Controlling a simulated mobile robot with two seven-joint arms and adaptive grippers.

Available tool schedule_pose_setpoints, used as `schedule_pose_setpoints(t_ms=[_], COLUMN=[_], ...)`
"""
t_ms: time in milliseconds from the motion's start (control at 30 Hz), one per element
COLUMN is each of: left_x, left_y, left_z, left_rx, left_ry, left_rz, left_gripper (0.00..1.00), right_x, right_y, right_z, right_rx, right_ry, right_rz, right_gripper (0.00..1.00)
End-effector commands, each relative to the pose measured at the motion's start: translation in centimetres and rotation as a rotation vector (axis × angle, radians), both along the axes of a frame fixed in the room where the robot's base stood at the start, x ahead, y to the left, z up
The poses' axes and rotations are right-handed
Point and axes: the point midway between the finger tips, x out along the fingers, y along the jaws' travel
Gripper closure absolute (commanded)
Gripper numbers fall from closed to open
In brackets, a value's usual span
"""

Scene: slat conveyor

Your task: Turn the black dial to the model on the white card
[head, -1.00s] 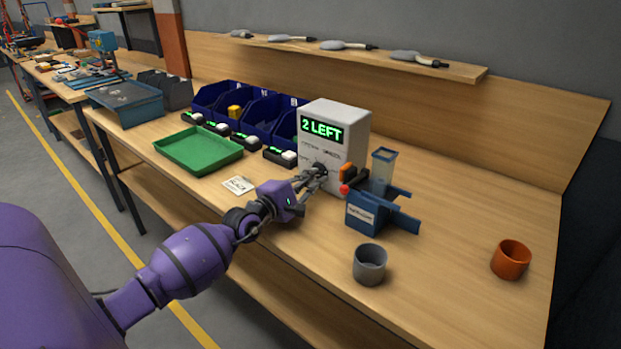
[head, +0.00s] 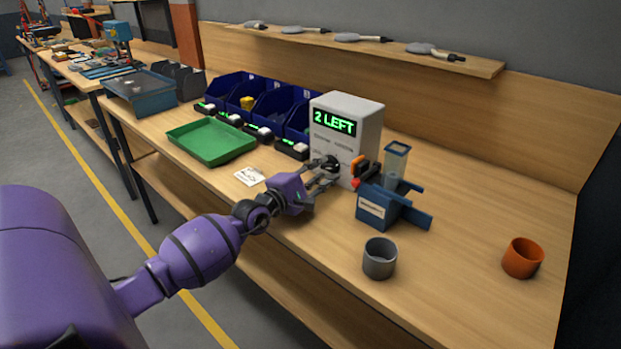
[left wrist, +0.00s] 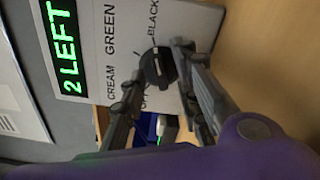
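The black dial (head: 331,163) is on the front of a light grey box (head: 365,114) whose green display reads "2 LEFT". In the left wrist view the dial (left wrist: 157,67) has CREAM, GREEN and BLACK labels around it, plus a partly hidden one. I cannot tell which label the dial points to. My left gripper (head: 324,174) is open in front of the dial. Its fingertips (left wrist: 158,66) are spread on either side of the dial, with a gap visible. The white card (head: 249,176) lies flat on the bench; its print is too small to read. My right gripper is out of view.
A green tray (head: 211,141) and blue bins (head: 268,100) stand left of the box. A blue fixture (head: 385,208) with a clear hopper stands close on its right. A grey cup (head: 379,259) and an orange cup (head: 522,258) stand on the front right, with bare bench between.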

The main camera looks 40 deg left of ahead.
Motion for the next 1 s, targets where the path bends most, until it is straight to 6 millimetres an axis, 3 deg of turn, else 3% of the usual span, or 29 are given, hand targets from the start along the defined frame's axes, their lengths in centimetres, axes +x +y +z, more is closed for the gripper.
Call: schedule_pose_setpoints(t_ms=[500,700,1000], left_x=[-9.8,-11.3,-11.4], left_y=[0.8,0.9,0.9], left_z=[-0.2,-0.1,-0.1], left_rx=[0.002,0.002,0.001], left_ry=[0.003,0.002,0.001], left_rz=[0.001,0.000,0.001], left_gripper=[0.71,0.71,0.71], right_x=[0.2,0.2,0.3], right_y=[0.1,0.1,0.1], right_z=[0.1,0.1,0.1], right_rx=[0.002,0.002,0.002], right_ry=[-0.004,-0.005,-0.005], right_rz=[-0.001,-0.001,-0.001], right_gripper=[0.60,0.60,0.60])
